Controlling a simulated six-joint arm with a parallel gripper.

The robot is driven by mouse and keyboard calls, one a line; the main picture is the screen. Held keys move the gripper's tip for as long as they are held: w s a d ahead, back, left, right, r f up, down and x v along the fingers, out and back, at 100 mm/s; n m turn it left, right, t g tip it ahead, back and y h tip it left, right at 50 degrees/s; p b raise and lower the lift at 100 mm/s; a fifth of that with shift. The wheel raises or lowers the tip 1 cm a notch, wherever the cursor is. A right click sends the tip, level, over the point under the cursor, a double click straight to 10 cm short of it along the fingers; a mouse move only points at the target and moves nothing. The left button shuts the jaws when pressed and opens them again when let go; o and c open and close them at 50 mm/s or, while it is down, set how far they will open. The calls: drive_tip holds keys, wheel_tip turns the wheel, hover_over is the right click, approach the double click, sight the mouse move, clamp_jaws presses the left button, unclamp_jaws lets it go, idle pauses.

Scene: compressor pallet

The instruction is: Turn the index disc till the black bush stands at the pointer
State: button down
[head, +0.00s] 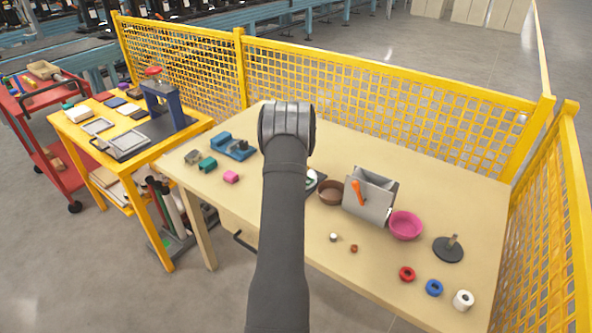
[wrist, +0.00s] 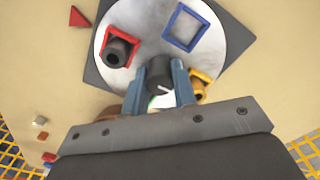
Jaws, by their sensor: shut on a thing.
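In the wrist view the index disc (wrist: 148,20) is a pale metal round on a dark square plate (wrist: 92,72). A red pointer (wrist: 78,17) lies left of the plate. A red square frame on the disc, nearest the pointer but below its line, holds the black bush (wrist: 117,50). A blue frame (wrist: 186,27) is empty. A yellow frame (wrist: 204,77) holds a brownish bush (wrist: 198,90). My gripper (wrist: 160,78) is shut on a dark post on the disc. A bit of green shows between the fingers, mostly hidden. In the head view my arm hides most of the disc.
In the head view a brown bowl (head: 331,192), a grey metal box (head: 369,197) with an orange handle and a pink bowl (head: 405,225) stand right of my arm. Blue and green blocks lie left. Yellow mesh fence (head: 390,95) closes the back and right.

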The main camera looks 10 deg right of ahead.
drive_tip(key=c, duration=1.5)
unclamp_jaws()
drive_tip(key=shift+o, duration=0.2)
drive_tip(key=shift+r, duration=0.1)
wheel_tip(320, 180, up, 17)
drive_tip(key=shift+r, duration=0.15)
wheel_tip(320, 180, down, 18)
drive_tip(key=shift+r, duration=0.25)
